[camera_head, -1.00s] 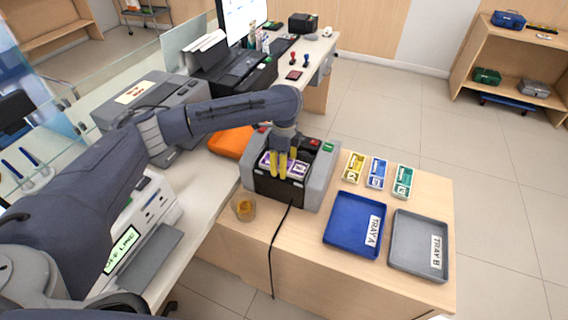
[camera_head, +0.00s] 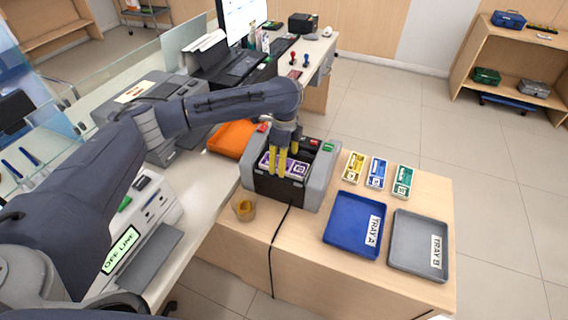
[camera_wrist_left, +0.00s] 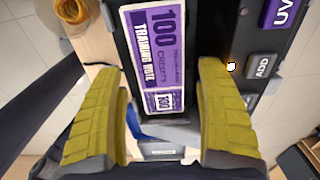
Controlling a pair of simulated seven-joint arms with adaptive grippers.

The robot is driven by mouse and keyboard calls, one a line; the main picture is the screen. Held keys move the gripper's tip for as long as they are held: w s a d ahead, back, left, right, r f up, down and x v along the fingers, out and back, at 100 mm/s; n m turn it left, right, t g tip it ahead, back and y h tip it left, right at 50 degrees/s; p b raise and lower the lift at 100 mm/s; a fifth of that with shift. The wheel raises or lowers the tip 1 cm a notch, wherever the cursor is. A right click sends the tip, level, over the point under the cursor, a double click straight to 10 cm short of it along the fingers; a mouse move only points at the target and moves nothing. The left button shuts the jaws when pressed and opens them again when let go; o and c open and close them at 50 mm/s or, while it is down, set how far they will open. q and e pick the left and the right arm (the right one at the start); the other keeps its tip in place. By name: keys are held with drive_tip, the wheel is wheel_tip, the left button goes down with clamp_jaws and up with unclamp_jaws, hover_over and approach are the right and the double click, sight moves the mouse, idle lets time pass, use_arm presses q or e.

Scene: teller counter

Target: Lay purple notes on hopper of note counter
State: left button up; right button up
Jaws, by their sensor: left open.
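The purple notes (camera_head: 298,167) lie flat in the hopper of the note counter (camera_head: 322,178), a grey and black machine on the wooden counter. In the left wrist view the purple notes (camera_wrist_left: 157,55) show "100" and "TRAINING NOTE" and lie within the dark hopper. My left gripper (camera_head: 278,174) is above the hopper, its yellow fingers pointing down. In the left wrist view the fingers of my left gripper (camera_wrist_left: 165,115) are spread wide, with nothing gripped between them. My right gripper is not in view.
Yellow (camera_head: 353,167), blue (camera_head: 376,173) and green (camera_head: 402,181) note bundles lie right of the counter machine. Blue Tray A (camera_head: 345,225) and grey Tray B (camera_head: 410,255) stand in front of them.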

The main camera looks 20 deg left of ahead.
use_arm(q)
wheel_tip(320, 180, up, 10)
idle(0.5)
idle(0.3)
